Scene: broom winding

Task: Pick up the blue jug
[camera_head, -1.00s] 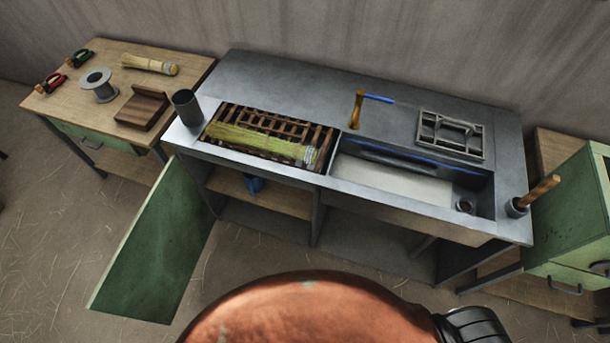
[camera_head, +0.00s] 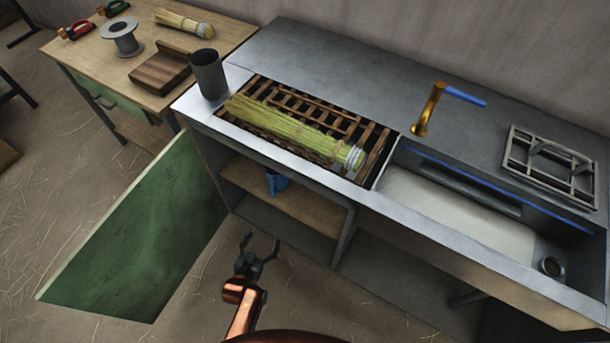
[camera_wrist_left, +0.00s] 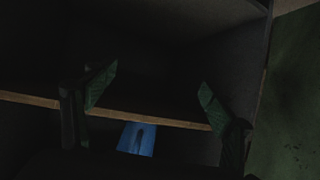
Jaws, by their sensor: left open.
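The blue jug (camera_head: 277,183) is partly visible in the open cabinet under the counter, at the front of the wooden shelf (camera_head: 300,208). Its upper part is hidden by the counter edge. My left gripper (camera_head: 261,243) is open and empty in front of the cabinet, below the jug in the head view and apart from it. In the dark left wrist view, the open fingers (camera_wrist_left: 158,75) show on either side, with the jug (camera_wrist_left: 137,139) low between them, near the shelf edge (camera_wrist_left: 165,114). My right gripper is not in view.
The green cabinet door (camera_head: 140,240) stands open at the left. On the counter are a dark cup (camera_head: 209,74), a straw broom head (camera_head: 290,130) on a wooden rack, and a sink with a brass tap (camera_head: 428,110). The floor before the cabinet is clear.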

